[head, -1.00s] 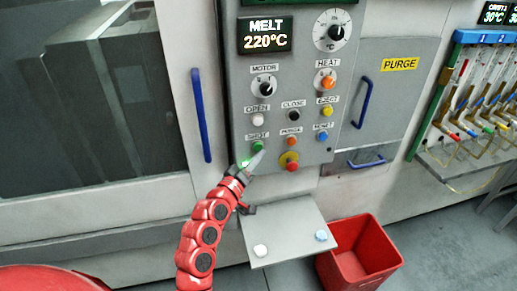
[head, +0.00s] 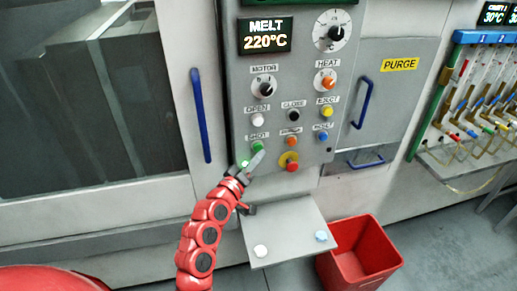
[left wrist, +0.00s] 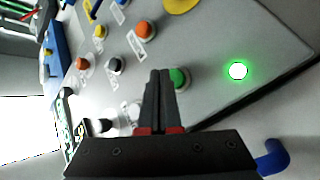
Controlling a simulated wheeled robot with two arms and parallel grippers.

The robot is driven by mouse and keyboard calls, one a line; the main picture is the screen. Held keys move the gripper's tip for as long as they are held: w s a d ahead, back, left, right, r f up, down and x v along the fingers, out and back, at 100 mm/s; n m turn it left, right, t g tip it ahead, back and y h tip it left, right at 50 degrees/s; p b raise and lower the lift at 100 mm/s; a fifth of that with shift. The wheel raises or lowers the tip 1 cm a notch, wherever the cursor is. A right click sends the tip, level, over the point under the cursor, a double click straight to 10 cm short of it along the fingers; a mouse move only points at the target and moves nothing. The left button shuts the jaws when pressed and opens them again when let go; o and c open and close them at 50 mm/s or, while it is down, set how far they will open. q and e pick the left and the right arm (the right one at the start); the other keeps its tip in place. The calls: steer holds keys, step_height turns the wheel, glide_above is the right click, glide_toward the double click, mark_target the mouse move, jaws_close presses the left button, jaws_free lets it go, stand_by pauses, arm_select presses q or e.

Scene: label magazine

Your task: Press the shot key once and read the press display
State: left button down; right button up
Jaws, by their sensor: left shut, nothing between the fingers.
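The green shot key (head: 257,146) is on the grey control panel under the SHOT label. In the left wrist view the green key (left wrist: 180,77) shows just right of my fingertips. My left gripper (head: 259,155) is shut and empty, its tips at the key's lower right; I cannot tell whether they touch it. The shut fingers also show in the left wrist view (left wrist: 159,75). A lit green lamp (head: 245,163) is below the key, and it glows in the left wrist view (left wrist: 238,71). The display (head: 264,35) reads MELT 220°C. My right gripper is not in view.
Orange (head: 291,141), blue (head: 323,136), white (head: 258,119) and other keys sit close by, with a red-and-yellow stop button (head: 290,163) lower right. A grey shelf (head: 290,237) juts out below the panel. A red bin (head: 360,257) stands on the floor.

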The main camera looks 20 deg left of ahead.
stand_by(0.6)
arm_select(q)
steer(key=shift+w+a+b, duration=0.25)
steer(key=shift+w+b, duration=0.1)
steer(key=shift+b, duration=0.05)
steer(key=shift+w+a+b, duration=0.25)
steer(key=shift+w+b, duration=0.05)
steer(key=shift+b, duration=0.05)
stand_by(0.6)
stand_by(0.4)
steer(key=shift+s+d+r, duration=0.1)
steer(key=shift+s+d, duration=0.4)
steer(key=shift+s, duration=0.2)
steer(key=s+d, duration=0.1)
steer(key=s, duration=0.1)
steer(key=s+d+p, duration=0.1)
steer(key=s, duration=0.1)
steer(key=shift+d+p, duration=0.3)
steer(key=shift+d, duration=0.1)
